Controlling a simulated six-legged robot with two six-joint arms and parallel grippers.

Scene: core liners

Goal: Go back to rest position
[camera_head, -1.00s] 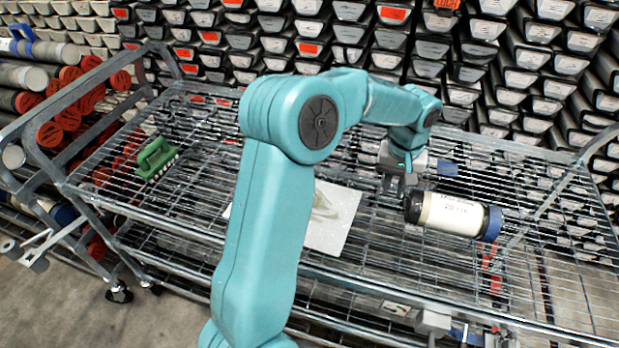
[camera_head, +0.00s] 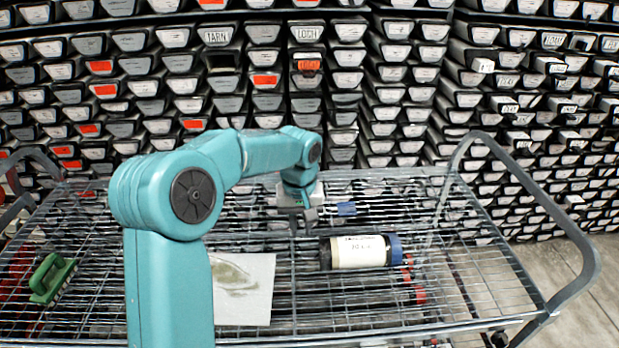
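My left gripper (camera_head: 304,219) points down above the wire shelf of the cart (camera_head: 460,205), near its middle. Its two fingers look a little apart, with nothing visible between them. A white labelled core liner (camera_head: 358,252) with a blue cap and a dark end lies on the shelf, just right of and nearer than the gripper. The gripper does not appear to touch it. My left arm reaches up from the lower left and bends across to the gripper. My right gripper is not in view.
A white sheet with a grey mark (camera_head: 243,290) lies left of the liner. A green brush (camera_head: 52,278) is at the far left. A small blue object (camera_head: 346,208) lies behind the liner. Racks of labelled boxes (camera_head: 400,90) fill the back. Floor is clear at the right.

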